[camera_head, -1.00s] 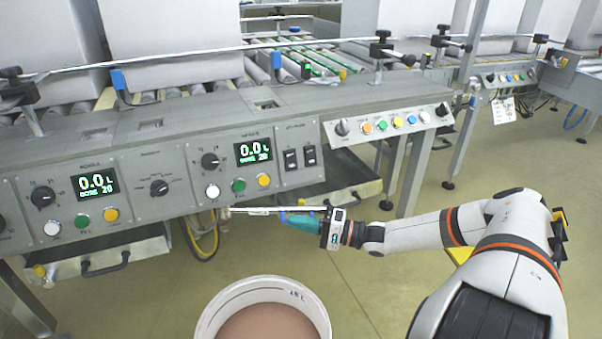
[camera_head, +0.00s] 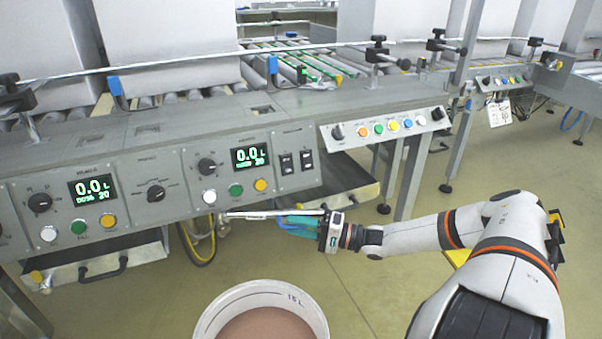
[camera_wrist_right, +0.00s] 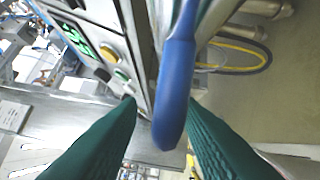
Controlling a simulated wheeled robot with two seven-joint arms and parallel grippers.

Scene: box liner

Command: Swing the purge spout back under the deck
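The purge spout (camera_head: 255,215), a thin silver pipe, sticks out roughly level below the front edge of the deck's control panel. A blue handle (camera_wrist_right: 176,85) on it shows large in the right wrist view. My right gripper (camera_head: 290,224), with teal fingers, is at the spout's right part, just below the deck edge. In the right wrist view the handle lies between the fingers, with a gap visible on the left side, so the gripper looks open around it. Whether the right finger touches the handle is unclear. My left gripper is not in view.
A white bucket (camera_head: 215,318) with brown contents stands on the floor below the spout. The grey control panel (camera_head: 130,170) runs above it. Yellow and dark hoses (camera_head: 198,245) hang under the deck. A deck leg (camera_head: 413,178) stands to the right. Floor right of the bucket is open.

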